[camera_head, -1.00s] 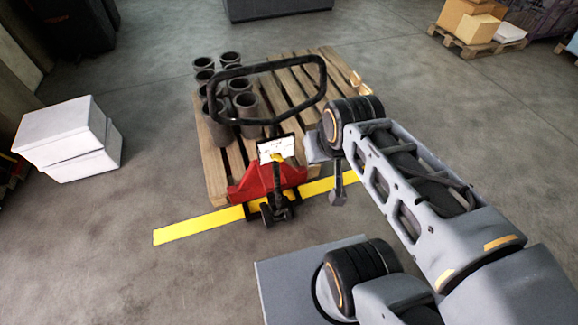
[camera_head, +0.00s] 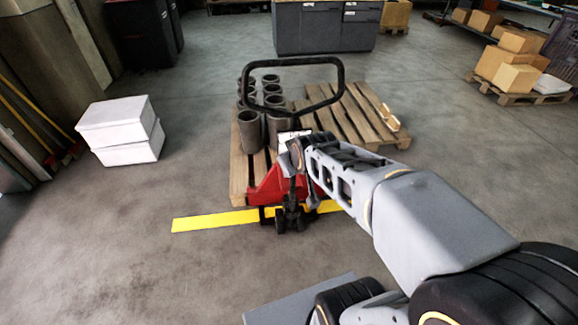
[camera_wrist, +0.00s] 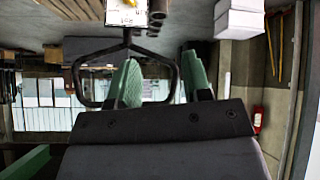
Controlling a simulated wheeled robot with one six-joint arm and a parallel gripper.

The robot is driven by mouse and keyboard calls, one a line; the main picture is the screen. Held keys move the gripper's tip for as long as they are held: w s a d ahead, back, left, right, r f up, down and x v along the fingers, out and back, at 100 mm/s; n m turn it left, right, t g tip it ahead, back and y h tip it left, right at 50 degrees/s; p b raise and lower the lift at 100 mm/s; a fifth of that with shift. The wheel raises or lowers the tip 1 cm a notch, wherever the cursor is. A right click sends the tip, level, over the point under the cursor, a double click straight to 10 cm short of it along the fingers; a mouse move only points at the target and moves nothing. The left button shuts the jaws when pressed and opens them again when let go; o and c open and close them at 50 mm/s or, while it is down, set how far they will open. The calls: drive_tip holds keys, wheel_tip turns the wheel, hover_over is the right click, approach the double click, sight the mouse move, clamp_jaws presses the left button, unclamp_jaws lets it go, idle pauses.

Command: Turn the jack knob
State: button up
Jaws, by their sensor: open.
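The red pallet jack (camera_head: 266,189) stands against a wooden pallet. Its black loop handle (camera_head: 340,92) rises above a white label plate (camera_head: 284,139). In the wrist view, which looks upside down, the handle (camera_wrist: 86,87) spans behind my fingers and the label plate (camera_wrist: 122,16) is at the top edge. I cannot make out the jack knob clearly. My gripper (camera_wrist: 160,68) is open, its two green fingers apart with nothing held between them. In the head view my arm's end covers the right part of the jack's post, just below the handle.
Several dark cylinders (camera_head: 250,122) stand on the pallet (camera_head: 363,125). A yellow floor strip (camera_head: 208,222) runs beneath the jack. White boxes (camera_head: 122,128) are at left, a grey cabinet (camera_head: 325,28) at the back, and cartons (camera_head: 513,70) at right. Floor left of the jack is clear.

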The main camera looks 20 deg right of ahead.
drive_tip(key=w+d+f+n+t+h+b, duration=0.1)
drive_tip(key=w+d+f+n+t+b, duration=0.15)
drive_tip(key=w+f+b, duration=0.5)
drive_tip(key=w+d+f+n+t+h+b, duration=0.1)
drive_tip(key=w+d+f+t+b, duration=0.25)
drive_tip(key=f, duration=0.65)
drive_tip(key=w+d+f+n+t+h+b, duration=0.1)
drive_tip(key=w+d+f+n+t+b, duration=0.2)
drive_tip(key=w+f, duration=0.45)
drive_tip(key=w+d+f+m, duration=0.1)
drive_tip(key=w+d, duration=0.2)
drive_tip(key=w, duration=0.8)
drive_tip(key=shift+d, duration=0.15)
drive_tip(key=shift+s+f, duration=0.1)
drive_tip(key=shift+b, duration=0.35)
clamp_jaws()
